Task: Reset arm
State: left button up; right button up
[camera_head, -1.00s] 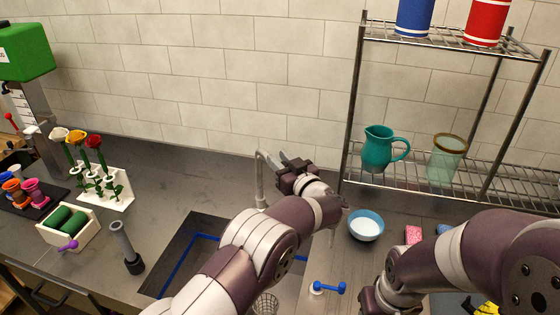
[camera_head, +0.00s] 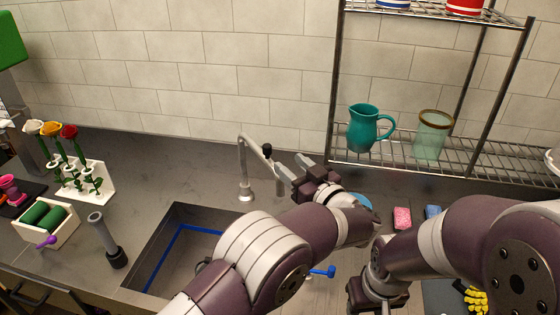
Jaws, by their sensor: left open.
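My left gripper (camera_head: 294,172) is open and empty. It is raised above the counter, just right of the faucet (camera_head: 245,180), with its fingers pointing up and left. My left arm crosses the sink (camera_head: 178,222) and hides part of it. My right arm comes in at the lower right. Its end (camera_head: 374,292) is low in the picture, and its fingers cannot be made out.
Roses (camera_head: 70,132) stand in a white rack at the left, near a box of green rolls (camera_head: 44,218) and a grey cylinder (camera_head: 104,240). A teal pitcher (camera_head: 362,128) and a glass vase (camera_head: 432,135) stand on the wire shelf. A pink sponge (camera_head: 402,217) lies below.

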pick_arm(q)
jog(key=shift+s+d, duration=0.1)
jog(key=shift+s, duration=0.1)
dwell(0.3)
